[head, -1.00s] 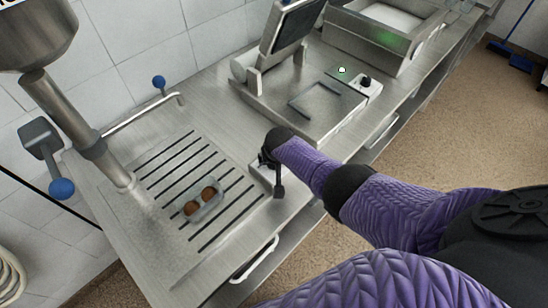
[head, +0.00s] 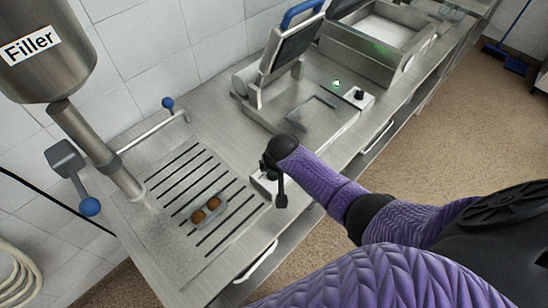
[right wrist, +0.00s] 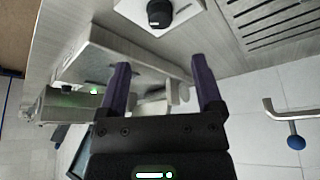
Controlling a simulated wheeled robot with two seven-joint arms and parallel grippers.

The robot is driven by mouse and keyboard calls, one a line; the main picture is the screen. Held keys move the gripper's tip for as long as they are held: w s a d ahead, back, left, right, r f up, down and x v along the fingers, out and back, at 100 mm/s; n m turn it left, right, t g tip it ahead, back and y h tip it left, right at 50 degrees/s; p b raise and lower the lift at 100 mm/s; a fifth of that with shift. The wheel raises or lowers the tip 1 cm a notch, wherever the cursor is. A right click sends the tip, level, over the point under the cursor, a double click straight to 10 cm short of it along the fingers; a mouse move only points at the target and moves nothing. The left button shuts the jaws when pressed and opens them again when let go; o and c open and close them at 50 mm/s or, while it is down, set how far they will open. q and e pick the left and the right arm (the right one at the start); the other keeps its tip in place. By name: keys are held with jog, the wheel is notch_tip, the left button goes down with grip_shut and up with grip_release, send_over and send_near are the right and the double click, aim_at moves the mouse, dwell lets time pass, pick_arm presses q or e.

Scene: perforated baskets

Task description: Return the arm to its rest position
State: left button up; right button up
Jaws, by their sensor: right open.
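My right arm with its purple sleeve (head: 312,178) reaches in from the right in the head view. Its gripper (head: 277,182) is above the counter's front edge, to the right of the slotted drain area, partly hidden by its own wrist. In the right wrist view the gripper's two purple fingers (right wrist: 162,85) are spread apart with nothing between them. My left gripper is not in view.
A small tray (head: 219,202) with two brown balls sits on the slotted counter (head: 165,240). A filler (head: 45,60) stands left. A sealing machine (head: 300,105) and a knob box (head: 359,98) are behind the gripper. Open floor (head: 460,120) lies right.

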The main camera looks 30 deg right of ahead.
jog(key=s+a+r+n, duration=0.2)
jog(key=s+r, duration=0.1)
jog(key=s, duration=0.4)
jog(key=s+a+r+n+y, duration=0.1)
jog(key=s+r, duration=0.3)
jog(key=s, duration=0.4)
jog(key=s+a+r+n, duration=0.2)
jog(key=s+r, duration=0.1)
jog(key=s, duration=0.4)
notch_tip(320, 180, down, 34)
jog(key=s+g+b, duration=0.2)
jog(key=s+b, duration=0.1)
jog(key=b, duration=1.1)
jog(key=s+d+f+b, duration=0.1)
jog(key=s+f+b, duration=0.3)
jog(key=f, duration=0.5)
jog(key=s+d+f+g+b, duration=0.1)
jog(key=s+d+f+b, duration=0.1)
jog(key=s+f+b, duration=0.3)
jog(key=s+f, duration=0.3)
jog(key=shift+s+f+n+g, duration=0.3)
jog(key=shift+s+f, duration=0.05)
jog(key=shift+f, duration=0.05)
